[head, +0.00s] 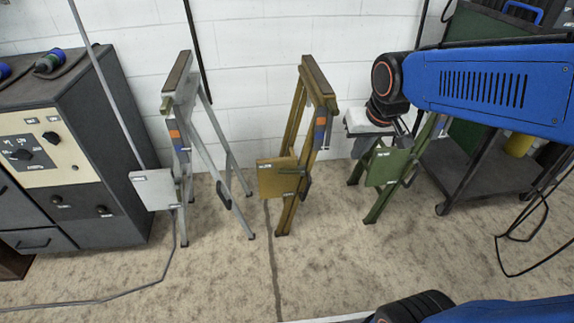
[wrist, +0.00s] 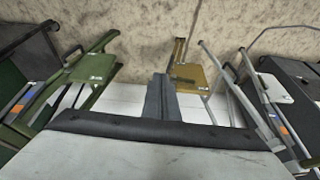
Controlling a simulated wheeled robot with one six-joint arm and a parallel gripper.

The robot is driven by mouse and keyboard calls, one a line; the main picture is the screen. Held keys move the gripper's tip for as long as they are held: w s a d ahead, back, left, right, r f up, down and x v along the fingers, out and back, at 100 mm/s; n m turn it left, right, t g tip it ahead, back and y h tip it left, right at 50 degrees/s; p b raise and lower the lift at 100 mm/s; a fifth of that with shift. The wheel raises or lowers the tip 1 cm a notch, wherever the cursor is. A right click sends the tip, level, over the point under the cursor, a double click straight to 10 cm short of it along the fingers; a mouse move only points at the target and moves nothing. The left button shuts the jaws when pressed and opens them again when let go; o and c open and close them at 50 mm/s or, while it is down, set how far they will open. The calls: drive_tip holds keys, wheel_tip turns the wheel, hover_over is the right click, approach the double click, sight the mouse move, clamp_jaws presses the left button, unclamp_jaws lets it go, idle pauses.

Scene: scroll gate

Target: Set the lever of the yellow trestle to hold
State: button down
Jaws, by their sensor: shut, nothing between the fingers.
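The yellow trestle (head: 297,120) stands upright in the middle of the head view, between a grey and a green trestle. A yellow plate (head: 278,178) with a small label juts from its left side. Its right leg carries an orange and a blue patch, and a small dark part that may be the lever (head: 307,186); its setting cannot be read. In the wrist view the yellow plate (wrist: 190,76) shows beyond my gripper (wrist: 160,82), whose dark fingers are together and empty. In the head view my gripper hangs before the green trestle, right of the yellow one, apart from it.
The grey trestle (head: 177,92) stands left, beside a dark cabinet (head: 100,160) with a dial panel. The green trestle (head: 388,167) stands right, partly hidden by my arm, next to a dark cart (head: 470,165).

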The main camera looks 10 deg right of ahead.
drive_tip(key=w+a+f, duration=0.5)
drive_tip(key=w+a, duration=0.2)
drive_tip(key=w, duration=0.3)
drive_tip(key=w+a+f+g, duration=0.1)
drive_tip(key=w+a+f, duration=0.5)
drive_tip(key=w, duration=0.4)
drive_tip(key=shift+w+a, duration=0.2)
drive_tip(key=shift+a, duration=0.5)
drive_tip(key=shift+f, duration=0.1)
hover_over(287, 171)
wheel_tip(287, 171, down, 12)
drive_tip(key=shift+s+f, duration=0.1)
drive_tip(key=shift+f, duration=0.55)
